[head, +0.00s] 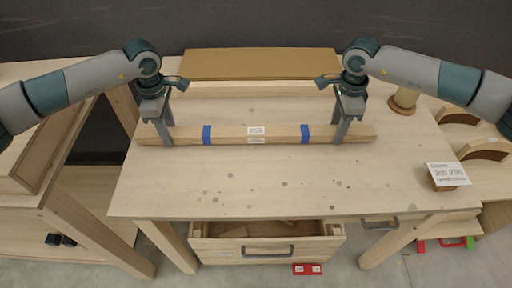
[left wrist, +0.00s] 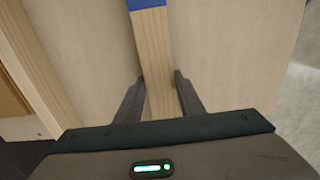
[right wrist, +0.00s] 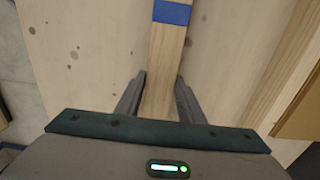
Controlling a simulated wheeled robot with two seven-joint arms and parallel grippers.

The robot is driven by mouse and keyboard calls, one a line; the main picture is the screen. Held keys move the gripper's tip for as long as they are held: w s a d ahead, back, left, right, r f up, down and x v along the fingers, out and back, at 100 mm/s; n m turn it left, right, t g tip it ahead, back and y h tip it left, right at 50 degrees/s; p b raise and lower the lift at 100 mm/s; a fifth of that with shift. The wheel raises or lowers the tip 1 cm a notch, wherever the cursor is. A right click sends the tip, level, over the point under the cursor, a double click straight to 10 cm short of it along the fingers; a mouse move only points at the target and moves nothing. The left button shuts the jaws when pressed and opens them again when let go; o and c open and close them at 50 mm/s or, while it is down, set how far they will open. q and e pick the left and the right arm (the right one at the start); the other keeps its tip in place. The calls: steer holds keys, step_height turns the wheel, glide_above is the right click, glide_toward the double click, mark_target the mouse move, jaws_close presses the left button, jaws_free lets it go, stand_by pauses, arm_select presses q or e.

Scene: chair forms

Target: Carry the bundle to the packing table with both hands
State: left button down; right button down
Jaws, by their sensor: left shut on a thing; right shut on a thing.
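The bundle (head: 228,134) is a long pale wooden piece with two blue bands and a white label at its middle. It lies left to right along the wooden table (head: 270,185); I cannot tell whether it touches the top. My left gripper (head: 160,138) is shut on it near its left end, and my right gripper (head: 345,136) near its right end. Both grip outside the blue bands. In the left wrist view the bundle (left wrist: 153,55) runs between the fingers. The right wrist view shows the bundle (right wrist: 165,58) between fingers too. No label visible here identifies the packing table.
A brown board (head: 260,63) lies behind the bundle. A spool (head: 404,100) and a card (head: 447,174) on a block stand at the right. A drawer (head: 265,250) is open in front. Another wooden table (head: 40,185) is at the left. The front tabletop is clear.

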arm_select(q)
steer(key=shift+f+b, duration=0.35)
steer(key=shift+f, duration=0.15)
arm_select(e)
steer(key=shift+f, duration=0.5)
arm_select(q)
steer(key=c, duration=1.2)
jaws_free()
arm_select(e)
steer(key=c, duration=1.2)
jaws_free()
arm_select(q)
steer(key=shift+r, duration=0.1)
step_height(320, 180, up, 12)
steer(key=shift+f, duration=0.1)
arm_select(e)
steer(key=shift+r, duration=0.1)
step_height(320, 180, up, 12)
steer(key=shift+f, duration=0.1)
